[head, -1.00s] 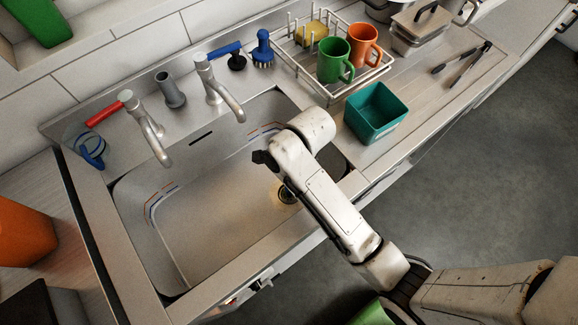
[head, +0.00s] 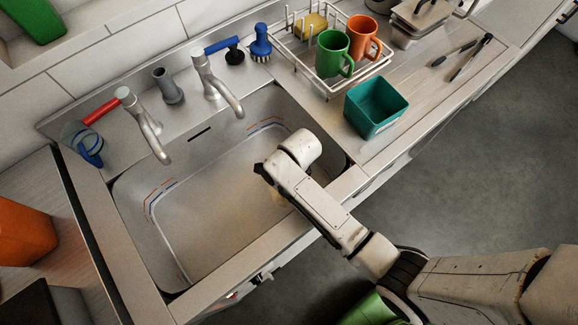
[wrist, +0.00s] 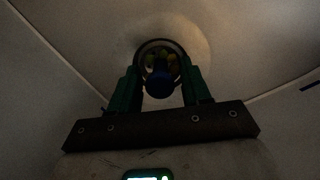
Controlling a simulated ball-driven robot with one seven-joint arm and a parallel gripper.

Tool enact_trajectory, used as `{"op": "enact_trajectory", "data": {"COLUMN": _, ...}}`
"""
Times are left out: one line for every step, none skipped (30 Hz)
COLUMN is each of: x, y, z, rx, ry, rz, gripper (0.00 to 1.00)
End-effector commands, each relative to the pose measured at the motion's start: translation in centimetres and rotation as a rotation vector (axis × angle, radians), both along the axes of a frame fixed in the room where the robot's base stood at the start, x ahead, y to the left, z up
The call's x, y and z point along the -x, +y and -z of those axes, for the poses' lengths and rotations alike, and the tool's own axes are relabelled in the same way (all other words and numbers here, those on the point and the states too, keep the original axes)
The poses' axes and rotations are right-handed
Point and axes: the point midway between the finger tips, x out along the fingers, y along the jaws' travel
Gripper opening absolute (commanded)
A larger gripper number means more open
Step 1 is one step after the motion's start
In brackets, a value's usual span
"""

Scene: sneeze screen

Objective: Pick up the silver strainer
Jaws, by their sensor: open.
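In the wrist view the round strainer (wrist: 160,43) sits in the drain in the floor of the sink, dim and in shadow. Its rim forms a ring, with bits of yellowish and pale matter inside. A dark blue knob-like shape (wrist: 159,84) shows at its near side; I cannot tell whether it belongs to the strainer. My gripper (wrist: 161,78) is open, its two green fingers on either side of the blue shape and pointing at the drain. I cannot tell whether they touch anything. In the head view my arm hides the fingers and most or all of the strainer.
The steel sink (head: 215,205) has walls around my gripper. Two taps, one red-handled (head: 140,120) and one blue-handled (head: 218,85), reach over its back edge. A teal bin (head: 375,108) and a dish rack (head: 294,60) with mugs stand on the right.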

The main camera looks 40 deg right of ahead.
Motion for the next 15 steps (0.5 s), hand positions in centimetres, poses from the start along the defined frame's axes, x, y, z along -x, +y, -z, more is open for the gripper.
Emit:
{"op": "enact_trajectory", "data": {"x": -0.05, "y": 0.05, "z": 0.32, "rx": 0.0, "ry": -0.001, "rz": -0.001, "gripper": 0.47}}
{"op": "enact_trajectory", "data": {"x": -0.07, "y": 0.06, "z": 0.44, "rx": 0.0, "ry": -0.001, "rz": -0.001, "gripper": 0.47}}
{"op": "enact_trajectory", "data": {"x": -0.06, "y": 0.08, "z": 0.54, "rx": 0.0, "ry": -0.001, "rz": -0.001, "gripper": 0.47}}
{"op": "enact_trajectory", "data": {"x": -0.06, "y": 0.08, "z": 0.57, "rx": 0.0, "ry": -0.001, "rz": -0.001, "gripper": 0.47}}
{"op": "enact_trajectory", "data": {"x": -0.07, "y": 0.08, "z": 0.58, "rx": 0.0, "ry": -0.001, "rz": -0.001, "gripper": 0.47}}
{"op": "enact_trajectory", "data": {"x": -0.06, "y": 0.08, "z": 0.57, "rx": 0.0, "ry": -0.001, "rz": -0.001, "gripper": 0.47}}
{"op": "enact_trajectory", "data": {"x": -0.06, "y": 0.08, "z": 0.57, "rx": 0.0, "ry": -0.002, "rz": -0.001, "gripper": 0.47}}
{"op": "enact_trajectory", "data": {"x": -0.06, "y": 0.08, "z": 0.56, "rx": 0.0, "ry": -0.002, "rz": -0.001, "gripper": 0.47}}
{"op": "enact_trajectory", "data": {"x": -0.06, "y": 0.08, "z": 0.56, "rx": 0.0, "ry": -0.002, "rz": -0.001, "gripper": 0.47}}
{"op": "enact_trajectory", "data": {"x": -0.06, "y": 0.08, "z": 0.56, "rx": 0.0, "ry": -0.002, "rz": -0.001, "gripper": 0.45}}
{"op": "enact_trajectory", "data": {"x": -0.06, "y": 0.08, "z": 0.55, "rx": 0.0, "ry": -0.002, "rz": -0.001, "gripper": 0.42}}
{"op": "enact_trajectory", "data": {"x": -0.06, "y": 0.08, "z": 0.55, "rx": 0.0, "ry": -0.002, "rz": -0.001, "gripper": 0.38}}
{"op": "enact_trajectory", "data": {"x": -0.06, "y": 0.08, "z": 0.55, "rx": 0.0, "ry": -0.002, "rz": -0.001, "gripper": 0.35}}
{"op": "enact_trajectory", "data": {"x": -0.06, "y": 0.08, "z": 0.55, "rx": 0.0, "ry": -0.002, "rz": -0.001, "gripper": 0.32}}
{"op": "enact_trajectory", "data": {"x": -0.06, "y": 0.08, "z": 0.54, "rx": 0.0, "ry": -0.002, "rz": -0.001, "gripper": 0.28}}
